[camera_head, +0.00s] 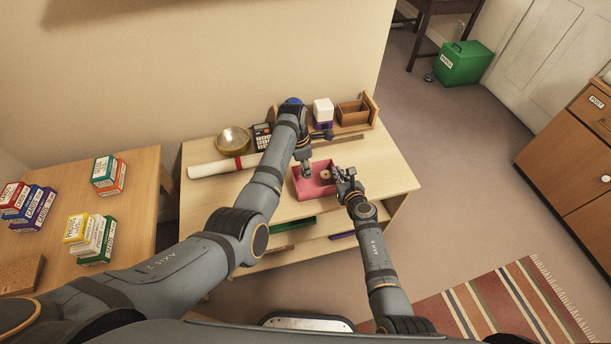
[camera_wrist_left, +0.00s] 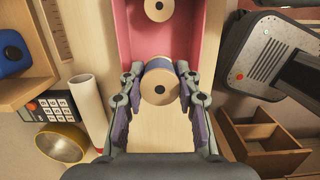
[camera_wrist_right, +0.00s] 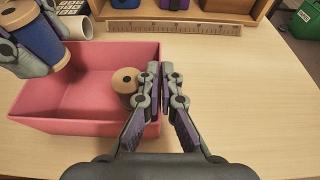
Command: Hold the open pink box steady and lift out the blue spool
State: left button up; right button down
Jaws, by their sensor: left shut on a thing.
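The open pink box (camera_head: 303,190) sits on the desk's front part; it also shows in the right wrist view (camera_wrist_right: 60,120). My left gripper (camera_wrist_left: 160,90) is shut on the blue spool (camera_wrist_right: 40,40), which has tan ends. The spool is held above the box's left part, clear of its wall. A second spool (camera_wrist_right: 126,82), brown with a tan end, stands inside the box near its right wall. My right gripper (camera_wrist_right: 160,75) is closed at the box's right wall, one finger inside and one outside. The blue spool is hard to make out in the head view.
A ruler (camera_wrist_right: 180,28) lies in front of the organizer. The desk right of the box is clear.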

pick_arm(q)
notch_tip(320, 180, up, 2)
jog(key=shift+r, duration=0.1)
pick_arm(e)
jog(key=c, duration=1.4)
grip_release()
jog(key=shift+c, duration=0.2)
jog(key=v, duration=0.7)
jog(key=shift+s+r, duration=0.1)
jog(key=shift+s, duration=0.1)
